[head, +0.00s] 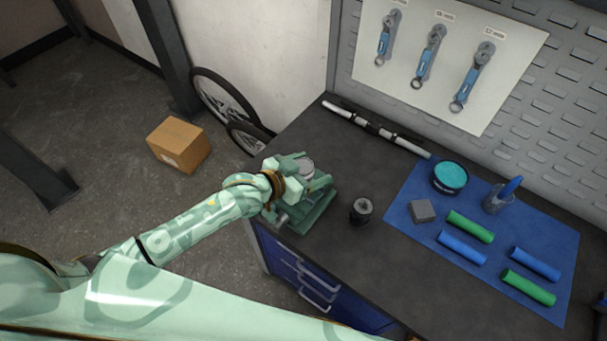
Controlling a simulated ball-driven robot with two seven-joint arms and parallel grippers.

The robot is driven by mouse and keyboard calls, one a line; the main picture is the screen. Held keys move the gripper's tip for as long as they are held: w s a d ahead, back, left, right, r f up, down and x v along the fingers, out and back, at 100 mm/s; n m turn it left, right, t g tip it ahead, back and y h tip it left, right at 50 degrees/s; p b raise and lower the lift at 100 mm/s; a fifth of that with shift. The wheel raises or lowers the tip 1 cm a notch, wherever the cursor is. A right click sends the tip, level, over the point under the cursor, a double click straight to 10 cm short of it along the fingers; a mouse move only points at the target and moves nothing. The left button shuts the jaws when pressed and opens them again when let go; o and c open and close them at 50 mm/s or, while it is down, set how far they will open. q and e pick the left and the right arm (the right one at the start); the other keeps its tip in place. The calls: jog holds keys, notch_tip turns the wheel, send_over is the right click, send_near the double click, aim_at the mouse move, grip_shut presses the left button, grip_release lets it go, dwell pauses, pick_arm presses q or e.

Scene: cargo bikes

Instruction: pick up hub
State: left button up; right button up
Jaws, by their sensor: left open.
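A small dark cylinder (361,210) with a lighter round top, which looks like the hub, stands upright on the dark workbench (335,250). My left gripper (299,174) is open at the bench's left end, up and to the left of this cylinder and apart from it. A silver round part (305,168) shows at the gripper's fingers; I cannot tell whether they touch it. A green vise-like fixture (311,217) stands just below the gripper and is partly hidden by it. My right gripper is not in view.
A silver and black bar (375,129) lies along the bench's back. A blue mat (400,196) on the right holds a teal-topped tin (450,177), a grey block (423,211), a cup (497,199) and several blue and green grips. A cardboard box (179,144) is on the floor.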

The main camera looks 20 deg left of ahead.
pick_arm(q)
jog(key=shift+s, duration=0.1)
jog(key=shift+c, duration=0.5)
jog(key=c, duration=1.1)
jog(key=shift+o, duration=0.2)
jog(key=shift+r, duration=0.1)
jog(key=shift+r, duration=0.1)
